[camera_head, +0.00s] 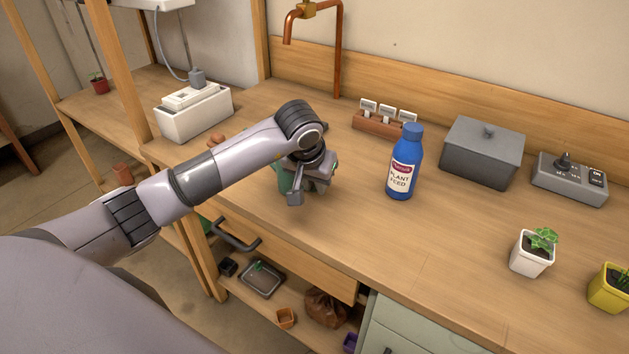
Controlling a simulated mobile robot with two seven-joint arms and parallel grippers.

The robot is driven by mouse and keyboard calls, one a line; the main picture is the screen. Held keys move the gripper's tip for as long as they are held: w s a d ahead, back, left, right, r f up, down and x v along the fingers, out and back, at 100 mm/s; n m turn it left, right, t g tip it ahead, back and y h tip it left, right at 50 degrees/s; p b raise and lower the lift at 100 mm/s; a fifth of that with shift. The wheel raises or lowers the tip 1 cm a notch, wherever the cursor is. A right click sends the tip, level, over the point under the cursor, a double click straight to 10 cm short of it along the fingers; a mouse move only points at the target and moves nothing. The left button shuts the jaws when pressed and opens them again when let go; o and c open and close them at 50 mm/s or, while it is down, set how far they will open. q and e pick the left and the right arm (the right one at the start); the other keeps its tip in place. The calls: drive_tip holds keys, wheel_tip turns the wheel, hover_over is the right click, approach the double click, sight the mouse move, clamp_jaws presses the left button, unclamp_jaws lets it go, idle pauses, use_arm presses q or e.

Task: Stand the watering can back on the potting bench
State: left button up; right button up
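My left gripper (308,190) points down over the front part of the wooden potting bench (440,255), left of the blue bottle. A green thing (284,179), perhaps the watering can, shows just behind and to the left of the gripper. It is mostly hidden by the gripper and wrist, so I cannot tell its full shape, whether it stands upright, or whether the fingers hold it. My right gripper is not in view.
A blue plant feed bottle (403,165) stands right of the gripper. Behind are a label rack (377,124), a grey lidded box (481,155) and a control box (569,181). A white-potted succulent (531,256) and a yellow pot (607,292) stand at right. The bench's middle front is clear.

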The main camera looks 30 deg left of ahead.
use_arm(q)
drive_tip(key=o, duration=0.3)
drive_tip(key=shift+s+r, duration=0.1)
drive_tip(key=shift+r, duration=0.4)
drive_tip(key=v, duration=1.1)
drive_tip(key=shift+r, duration=0.15)
drive_tip(key=shift+d, duration=0.15)
